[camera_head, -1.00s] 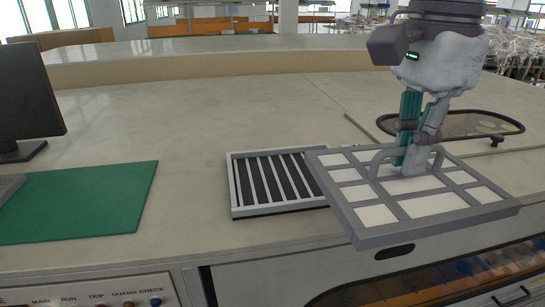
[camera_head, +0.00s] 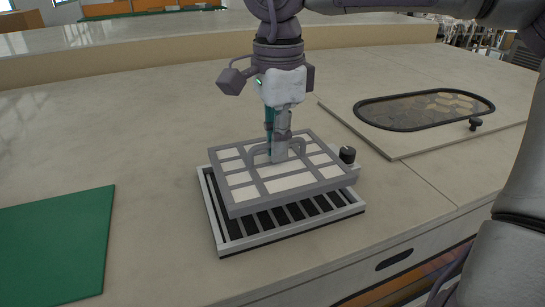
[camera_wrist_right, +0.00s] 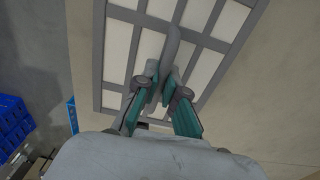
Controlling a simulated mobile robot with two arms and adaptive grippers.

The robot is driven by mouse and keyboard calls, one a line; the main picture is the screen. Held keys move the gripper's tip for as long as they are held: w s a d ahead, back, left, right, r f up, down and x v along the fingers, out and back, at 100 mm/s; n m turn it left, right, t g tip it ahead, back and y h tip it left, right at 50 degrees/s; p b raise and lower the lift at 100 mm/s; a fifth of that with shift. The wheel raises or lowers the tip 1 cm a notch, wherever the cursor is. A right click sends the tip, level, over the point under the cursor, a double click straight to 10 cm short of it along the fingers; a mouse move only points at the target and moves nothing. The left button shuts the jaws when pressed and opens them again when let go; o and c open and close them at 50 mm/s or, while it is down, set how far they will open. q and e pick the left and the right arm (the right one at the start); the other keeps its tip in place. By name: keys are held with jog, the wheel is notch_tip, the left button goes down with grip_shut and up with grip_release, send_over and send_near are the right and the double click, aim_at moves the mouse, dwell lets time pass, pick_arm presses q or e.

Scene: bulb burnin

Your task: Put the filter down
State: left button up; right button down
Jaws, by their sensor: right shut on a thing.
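The filter (camera_head: 238,178) is a grey-framed panel with white cells and a handle in its middle. My right gripper (camera_head: 279,155) is shut on that handle, and the handle also shows between the fingers in the right wrist view (camera_wrist_right: 172,45). The filter is over the slatted grey tray (camera_head: 222,222), turned a little relative to it. The tray's dark slots show along its front and left. I cannot tell whether the filter touches the tray. My left gripper is not in view.
A black knob (camera_head: 347,154) stands at the tray's back right corner. A green mat (camera_head: 50,240) lies at the left. A dark-rimmed oval window (camera_head: 425,108) is set in a panel at the right. The counter's front edge runs below the tray.

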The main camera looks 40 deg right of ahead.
aim_at(275, 166)
jog(key=shift+w+a+f, duration=0.1)
jog(key=shift+w+f, duration=0.15)
jog(key=shift+f, duration=0.2)
notch_tip(275, 166, down, 3)
jog(key=shift+s+f+p, duration=0.1)
jog(key=shift+f+p, duration=0.05)
jog(key=shift+p, duration=0.35)
jog(key=shift+f, duration=0.15)
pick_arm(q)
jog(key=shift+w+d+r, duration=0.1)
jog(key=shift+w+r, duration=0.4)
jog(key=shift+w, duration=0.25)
pick_arm(e)
jog(key=c, duration=1.7)
grip_release()
jog(key=shift+f, duration=0.15)
jog(key=o, duration=0.4)
